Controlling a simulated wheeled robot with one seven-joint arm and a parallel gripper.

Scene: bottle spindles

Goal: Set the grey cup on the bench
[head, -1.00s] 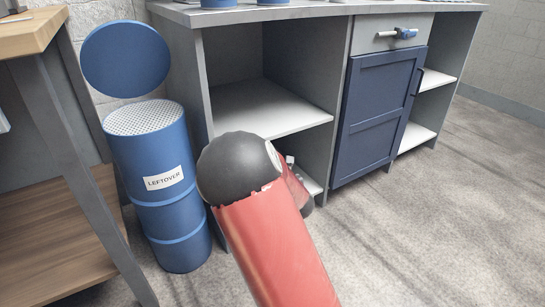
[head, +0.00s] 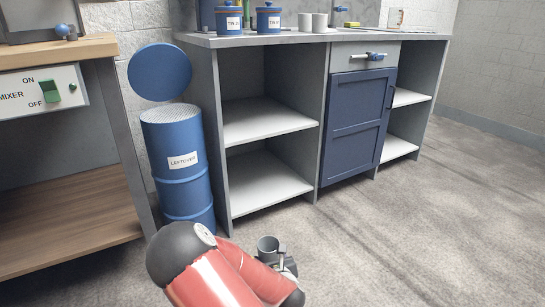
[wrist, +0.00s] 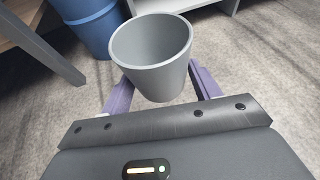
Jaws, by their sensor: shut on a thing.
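The grey cup (wrist: 152,80) is upright between the two purple fingers of my gripper (wrist: 160,88) in the wrist view. It looks empty inside. The fingers are shut on it from both sides. In the head view the cup (head: 268,244) shows small beside my red arm, over the floor; my gripper (head: 287,266) is partly hidden by the arm. The long bench (head: 350,37) with a grey top stands behind, against the wall, with open shelves and a blue door under it.
A blue leftover drum (head: 170,150) stands left of the bench, with a raised lid (head: 160,72). Blue tins (head: 229,21) and two pale cups (head: 312,23) sit on the bench top. A wooden-topped table (head: 60,52) with a mixer switch is at left. The floor at right is clear.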

